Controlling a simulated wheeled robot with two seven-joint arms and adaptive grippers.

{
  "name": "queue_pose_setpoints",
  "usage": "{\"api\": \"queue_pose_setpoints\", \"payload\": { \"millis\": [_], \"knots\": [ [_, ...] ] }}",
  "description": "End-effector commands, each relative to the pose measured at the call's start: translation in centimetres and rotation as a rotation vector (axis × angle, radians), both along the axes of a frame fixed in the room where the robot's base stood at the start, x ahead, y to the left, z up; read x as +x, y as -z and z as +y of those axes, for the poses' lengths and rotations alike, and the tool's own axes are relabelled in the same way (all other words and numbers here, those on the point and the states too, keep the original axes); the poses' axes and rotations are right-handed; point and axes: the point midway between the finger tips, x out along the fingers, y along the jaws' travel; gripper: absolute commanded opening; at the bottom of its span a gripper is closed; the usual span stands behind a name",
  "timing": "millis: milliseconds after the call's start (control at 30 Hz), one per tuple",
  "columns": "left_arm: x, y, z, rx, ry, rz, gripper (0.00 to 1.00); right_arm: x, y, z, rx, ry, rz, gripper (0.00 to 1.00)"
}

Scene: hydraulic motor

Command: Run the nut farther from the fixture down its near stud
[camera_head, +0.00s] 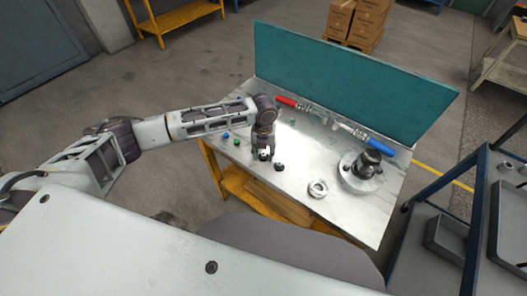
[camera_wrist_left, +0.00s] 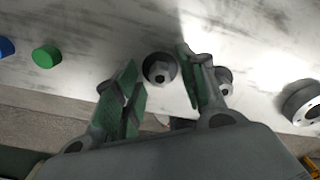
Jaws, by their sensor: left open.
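Two dark nuts are on the metal bench top. The nut farther from the fixture (camera_head: 264,156) lies below my left gripper (camera_head: 262,150). In the left wrist view this nut (camera_wrist_left: 160,69) shows between the two spread green-padded fingers of the left gripper (camera_wrist_left: 157,60), with gaps beside it. The other nut (camera_head: 279,167) lies to the right; in the wrist view this second nut (camera_wrist_left: 225,76) is partly behind the right finger. The fixture (camera_head: 358,178) is a round flanged part with a dark body at the bench's right. Its studs are too small to tell apart. My right gripper is not visible.
A metal ring (camera_head: 318,188) lies between the nuts and the fixture. A green cap (camera_wrist_left: 46,56) and a blue cap (camera_wrist_left: 6,47) lie left of the gripper. Red- and blue-handled tools (camera_head: 335,121) lie along the teal back panel (camera_head: 345,75). A blue-framed cart (camera_head: 480,225) stands right.

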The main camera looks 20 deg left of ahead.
Motion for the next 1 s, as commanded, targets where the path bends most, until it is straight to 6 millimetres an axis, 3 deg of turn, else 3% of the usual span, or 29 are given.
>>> {"api": "queue_pose_setpoints", "payload": {
  "millis": [433, 1000],
  "knots": [
    [0.0, 0.0, 0.0, 0.0, 0.0, 0.001, 0.41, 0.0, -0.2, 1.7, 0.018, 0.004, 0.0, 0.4],
    [0.0, -0.1, 0.0, 0.0, -0.001, 0.001, 0.41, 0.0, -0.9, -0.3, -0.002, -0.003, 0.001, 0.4]
  ]
}}
